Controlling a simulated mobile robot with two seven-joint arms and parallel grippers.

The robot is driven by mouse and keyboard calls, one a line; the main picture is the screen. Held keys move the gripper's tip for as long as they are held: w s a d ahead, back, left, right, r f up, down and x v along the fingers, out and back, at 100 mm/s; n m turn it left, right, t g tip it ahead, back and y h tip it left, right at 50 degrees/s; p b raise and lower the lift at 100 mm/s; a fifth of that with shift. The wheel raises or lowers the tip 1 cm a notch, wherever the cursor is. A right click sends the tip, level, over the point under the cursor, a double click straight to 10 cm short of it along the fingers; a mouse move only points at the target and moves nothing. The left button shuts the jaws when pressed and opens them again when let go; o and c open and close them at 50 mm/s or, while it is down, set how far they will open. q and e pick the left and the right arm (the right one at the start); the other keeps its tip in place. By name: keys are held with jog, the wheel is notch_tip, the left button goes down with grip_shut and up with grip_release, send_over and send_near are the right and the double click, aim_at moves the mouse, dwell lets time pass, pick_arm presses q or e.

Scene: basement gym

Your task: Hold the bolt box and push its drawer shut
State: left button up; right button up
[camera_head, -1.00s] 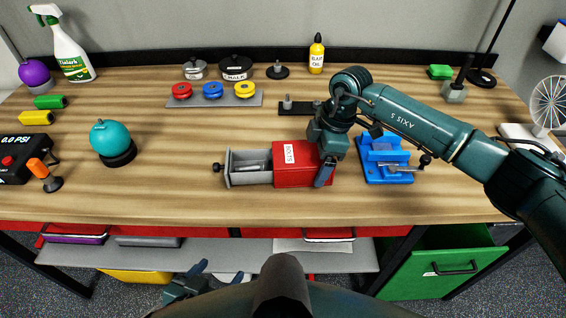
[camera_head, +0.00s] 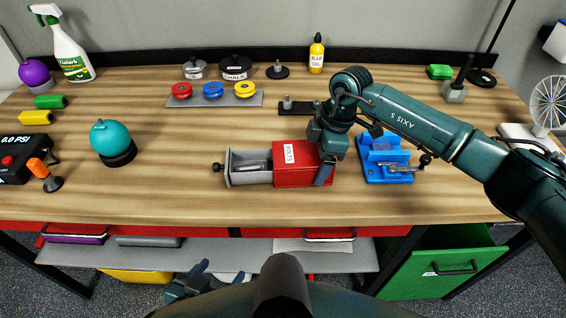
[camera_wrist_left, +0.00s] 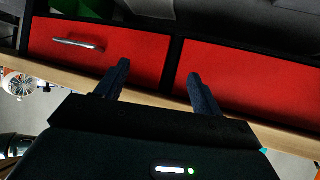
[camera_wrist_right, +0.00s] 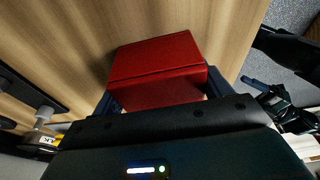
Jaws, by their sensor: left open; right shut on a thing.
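The red bolt box (camera_head: 302,177) lies on the wooden bench with a white label on top. Its grey drawer (camera_head: 249,180) sticks out to the left, with a dark knob (camera_head: 217,167) at its end and something dark and grey inside. My right gripper (camera_head: 326,168) is shut on the right end of the box; in the right wrist view the red box (camera_wrist_right: 158,62) sits between its fingers (camera_wrist_right: 160,98). My left gripper (camera_head: 196,274) is open and empty, low in front of the bench and below its top. The left wrist view shows its two spread fingers (camera_wrist_left: 160,85) facing red drawers.
A blue vise (camera_head: 385,160) stands just right of the box. A teal ball on a stand (camera_head: 112,142) is to the left, with an orange-topped item (camera_head: 43,172) further left. The bench (camera_head: 170,190) is clear left of the knob.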

pick_arm(q)
jog(key=shift+c, duration=0.2)
